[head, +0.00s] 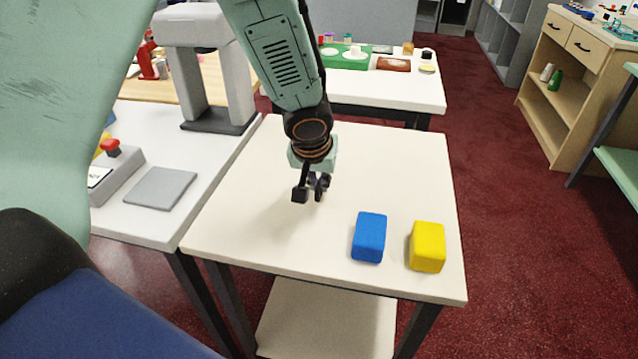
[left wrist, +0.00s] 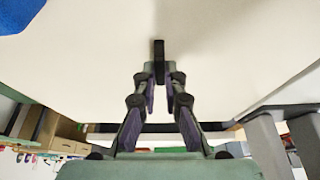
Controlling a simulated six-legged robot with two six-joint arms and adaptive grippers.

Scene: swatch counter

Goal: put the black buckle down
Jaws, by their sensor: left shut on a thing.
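My left gripper (head: 312,188) is over the middle of the white table (head: 390,160), pointing down. In the left wrist view the gripper (left wrist: 160,82) is shut on the black buckle (left wrist: 159,50), a small dark upright piece between the fingertips. In the head view the buckle is hard to tell from the dark fingers. A faint shadow falls on the tabletop near the gripper; I cannot tell whether the buckle touches the table. My right gripper is not in view.
A blue block (head: 369,237) and a yellow block (head: 427,246) stand near the table's front right. The blue block's edge shows in the left wrist view (left wrist: 18,14). The tabletop around the gripper is clear. A grey-white table (head: 140,220) with a grey pad (head: 160,188) adjoins at left.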

